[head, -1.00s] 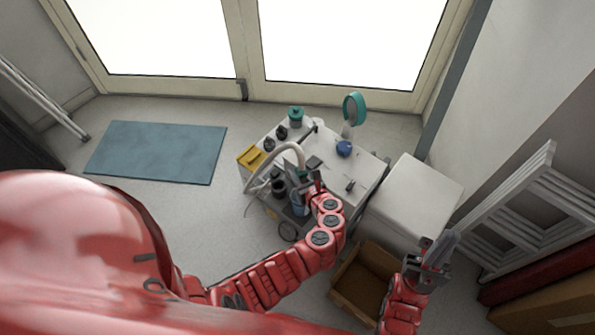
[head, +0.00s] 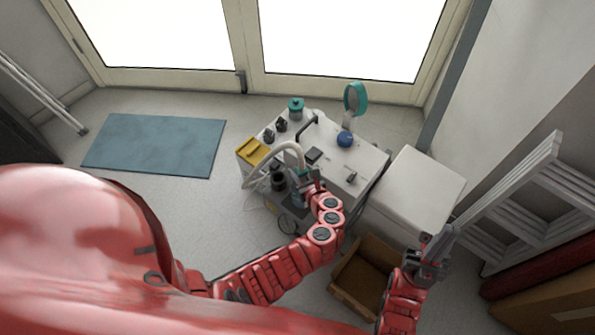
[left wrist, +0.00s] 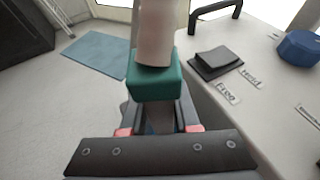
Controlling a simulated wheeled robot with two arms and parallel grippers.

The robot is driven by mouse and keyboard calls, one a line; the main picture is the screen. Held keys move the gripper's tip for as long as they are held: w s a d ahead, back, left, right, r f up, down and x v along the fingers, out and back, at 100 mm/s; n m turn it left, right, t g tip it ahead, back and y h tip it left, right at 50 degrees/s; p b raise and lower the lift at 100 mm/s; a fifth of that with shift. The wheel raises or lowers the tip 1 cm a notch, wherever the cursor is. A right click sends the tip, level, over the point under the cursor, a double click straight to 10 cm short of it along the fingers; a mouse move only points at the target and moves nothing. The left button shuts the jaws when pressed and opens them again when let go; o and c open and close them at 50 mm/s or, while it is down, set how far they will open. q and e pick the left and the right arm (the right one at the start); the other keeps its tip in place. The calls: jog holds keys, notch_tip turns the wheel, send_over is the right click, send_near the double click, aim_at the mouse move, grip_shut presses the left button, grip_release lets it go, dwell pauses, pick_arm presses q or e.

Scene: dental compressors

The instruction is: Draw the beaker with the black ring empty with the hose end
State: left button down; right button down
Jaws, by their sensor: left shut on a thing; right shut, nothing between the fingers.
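The hose (head: 275,152) is a pale grey tube that arcs over the front left of the white cart. Its end has a green collar (left wrist: 154,82). My left gripper (head: 309,184) is shut on the hose end, at the cart's front side. The left wrist view shows the fingers (left wrist: 160,122) closed just below the collar. A bluish thing (head: 297,200) is partly hidden beside this gripper; I cannot tell if it is a beaker. I cannot make out a black ring. My right gripper (head: 438,248) is shut and empty, at the right near the white box.
A cardboard box (head: 345,291) and a white box (head: 419,188) stand nearby.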

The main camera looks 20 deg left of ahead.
pick_arm(q)
jog(key=shift+f, duration=0.4)
jog(key=shift+r, duration=0.15)
dwell(1.4)
notch_tip(320, 180, up, 12)
jog(key=p, duration=1.3)
jog(key=shift+r, duration=0.15)
